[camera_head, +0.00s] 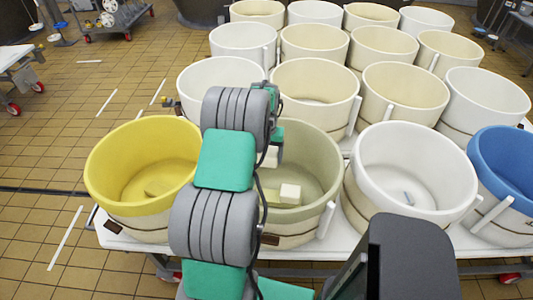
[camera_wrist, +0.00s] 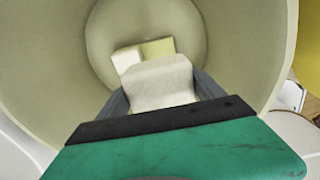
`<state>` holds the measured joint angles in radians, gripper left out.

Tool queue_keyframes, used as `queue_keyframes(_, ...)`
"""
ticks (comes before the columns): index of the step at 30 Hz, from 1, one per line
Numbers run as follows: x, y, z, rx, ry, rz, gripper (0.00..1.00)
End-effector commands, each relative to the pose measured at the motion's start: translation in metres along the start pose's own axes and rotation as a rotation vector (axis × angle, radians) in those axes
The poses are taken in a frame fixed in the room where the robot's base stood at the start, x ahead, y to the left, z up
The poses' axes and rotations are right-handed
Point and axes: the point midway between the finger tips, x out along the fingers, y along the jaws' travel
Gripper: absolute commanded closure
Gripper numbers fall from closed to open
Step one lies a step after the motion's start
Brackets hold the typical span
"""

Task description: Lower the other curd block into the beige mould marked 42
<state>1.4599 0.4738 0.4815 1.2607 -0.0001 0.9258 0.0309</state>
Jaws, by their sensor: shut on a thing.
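My gripper (camera_wrist: 161,92) is shut on a whitish curd block (camera_wrist: 160,76), with a dark finger on each side of it. The held block is inside the opening of a greenish-beige mould (camera_wrist: 45,55), above its floor and apart from it as far as I can tell. In the head view that mould (camera_head: 325,165) stands front centre, partly hidden by my arm. On its floor lie a pale white block (camera_wrist: 126,58) and a yellowish block (camera_wrist: 158,47), side by side. In the head view the held block (camera_head: 268,157) shows partly beside my arm. No number is readable on the mould.
A yellow mould (camera_head: 105,195) stands left with a yellowish piece inside. A white mould (camera_head: 372,185) with a small greyish piece and a blue mould (camera_head: 500,150) stand right. Several cream and white moulds crowd behind on the white table (camera_head: 335,243).

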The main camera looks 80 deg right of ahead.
Motion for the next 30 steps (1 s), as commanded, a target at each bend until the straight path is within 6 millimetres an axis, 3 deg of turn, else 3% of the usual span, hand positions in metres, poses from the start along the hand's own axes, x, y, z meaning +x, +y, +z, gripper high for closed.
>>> queue_keyframes(30,0.121,-0.001,0.000,-0.001,0.001,0.000,0.82)
